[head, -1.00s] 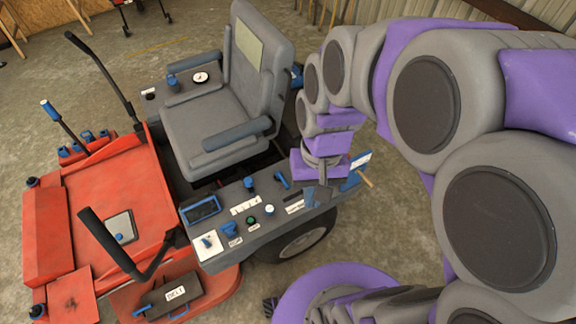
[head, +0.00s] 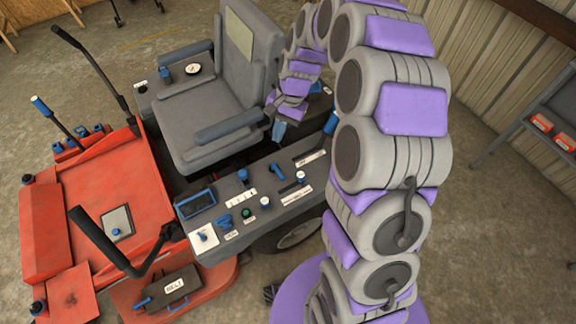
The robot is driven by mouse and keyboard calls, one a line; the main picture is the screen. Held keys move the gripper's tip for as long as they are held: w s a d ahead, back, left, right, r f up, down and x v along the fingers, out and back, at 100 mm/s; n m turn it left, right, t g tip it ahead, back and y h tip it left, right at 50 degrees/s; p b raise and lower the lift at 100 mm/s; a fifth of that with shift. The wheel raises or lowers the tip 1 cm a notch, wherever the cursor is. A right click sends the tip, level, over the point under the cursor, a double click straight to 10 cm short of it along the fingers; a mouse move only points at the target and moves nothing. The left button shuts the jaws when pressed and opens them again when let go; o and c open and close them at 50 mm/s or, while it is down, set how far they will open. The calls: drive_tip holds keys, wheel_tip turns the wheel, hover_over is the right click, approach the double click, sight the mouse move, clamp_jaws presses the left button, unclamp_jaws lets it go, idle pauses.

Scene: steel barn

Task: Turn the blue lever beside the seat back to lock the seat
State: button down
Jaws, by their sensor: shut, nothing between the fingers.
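The grey seat (head: 205,115) has a tall seat back (head: 250,45) with a pale label panel. A small blue part (head: 316,88) shows to the right of the seat back, partly behind my arm; it may be the blue lever, but its shape and angle are unclear. My gripper (head: 278,131) points down beside the seat's right armrest, above the inner edge of the side console. Its fingers are shut and empty. I cannot tell whether they touch the seat.
The console (head: 235,240) carries several blue knobs and levers. A taller blue handle (head: 331,123) stands at its far right end, near my arm. The red mower deck (head: 100,205) lies left. A shelf with red boxes (head: 540,122) stands right; concrete floor between is clear.

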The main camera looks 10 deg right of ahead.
sight(278, 172)
drive_tip(key=w+d+f+m, duration=0.2)
drive_tip(key=w+d+f, duration=0.1)
drive_tip(key=f, duration=0.5)
drive_tip(key=w+d+f+m, duration=0.3)
drive_tip(key=w+d+f, duration=0.1)
drive_tip(key=f, duration=0.5)
drive_tip(key=w+d+f+m, duration=0.2)
drive_tip(key=w+f, duration=0.3)
drive_tip(key=f, duration=0.3)
drive_tip(key=shift+w+d+f+m+t, duration=0.15)
drive_tip(key=shift+d+f+m+t, duration=0.2)
drive_tip(key=shift+d, duration=0.35)
drive_tip(key=shift+d+f, duration=0.1)
drive_tip(key=shift+d, duration=0.05)
drive_tip(key=b+x, duration=0.2)
drive_tip(key=x, duration=0.8)
drive_tip(key=shift+f+b, duration=0.3)
drive_tip(key=shift+b, duration=0.05)
drive_tip(key=shift+s+a, duration=0.2)
drive_tip(key=shift+a, duration=0.4)
drive_tip(key=shift+s+a, duration=0.2)
drive_tip(key=shift+a, duration=0.35)
drive_tip(key=shift+s+a+f+b, duration=0.1)
drive_tip(key=shift+s+a+b, duration=0.2)
drive_tip(key=shift+a, duration=0.4)
